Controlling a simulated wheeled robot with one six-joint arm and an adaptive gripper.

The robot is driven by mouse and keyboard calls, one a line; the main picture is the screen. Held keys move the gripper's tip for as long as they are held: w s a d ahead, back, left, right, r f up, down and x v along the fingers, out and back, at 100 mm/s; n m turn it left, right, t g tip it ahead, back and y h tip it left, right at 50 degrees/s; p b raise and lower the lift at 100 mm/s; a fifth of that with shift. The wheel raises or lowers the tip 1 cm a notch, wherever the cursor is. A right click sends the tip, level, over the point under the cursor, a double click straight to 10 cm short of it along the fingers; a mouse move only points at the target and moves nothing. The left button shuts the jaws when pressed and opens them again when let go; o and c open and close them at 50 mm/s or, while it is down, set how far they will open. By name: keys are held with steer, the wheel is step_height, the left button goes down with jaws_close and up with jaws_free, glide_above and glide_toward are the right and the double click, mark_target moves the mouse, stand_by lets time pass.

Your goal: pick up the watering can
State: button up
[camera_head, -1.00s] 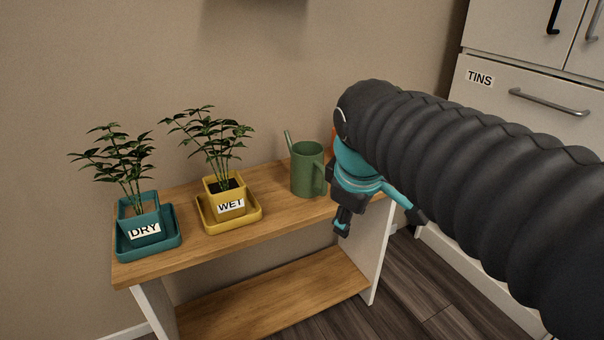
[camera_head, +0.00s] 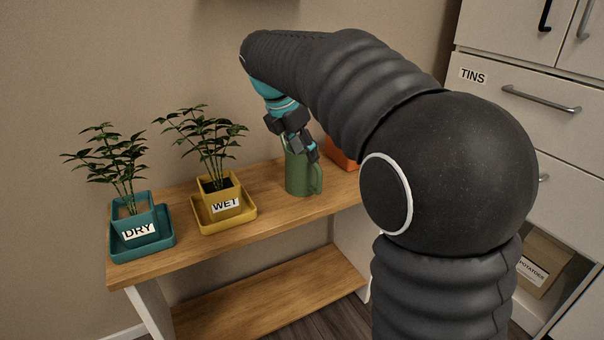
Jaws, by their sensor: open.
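The green watering can (camera_head: 300,178) stands upright on the wooden bench, right of the yellow pot. Its handle is on the right side, and its spout is mostly hidden behind my gripper. My gripper (camera_head: 299,155) is open and points down just above the can, with its fingers in front of the can's top in this view. I cannot tell whether the fingers touch the can.
The bench top (camera_head: 262,212) also holds a plant in a yellow pot (camera_head: 219,200) labelled WET and one in a teal pot (camera_head: 138,226) labelled DRY. An orange object (camera_head: 341,153) sits right of the can. A white cabinet (camera_head: 510,75) stands at the right.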

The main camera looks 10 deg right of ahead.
glide_above(318, 181)
steer(key=a, duration=0.2)
step_height(318, 181, down, 5)
steer(key=x, duration=0.2)
steer(key=s+b+x, duration=0.1)
steer(key=x, duration=0.1)
steer(key=shift+w+d+f, duration=0.2)
steer(key=shift+d+f, duration=0.05)
steer(key=shift+f, duration=0.3)
jaws_close()
steer(key=shift+r, duration=0.1)
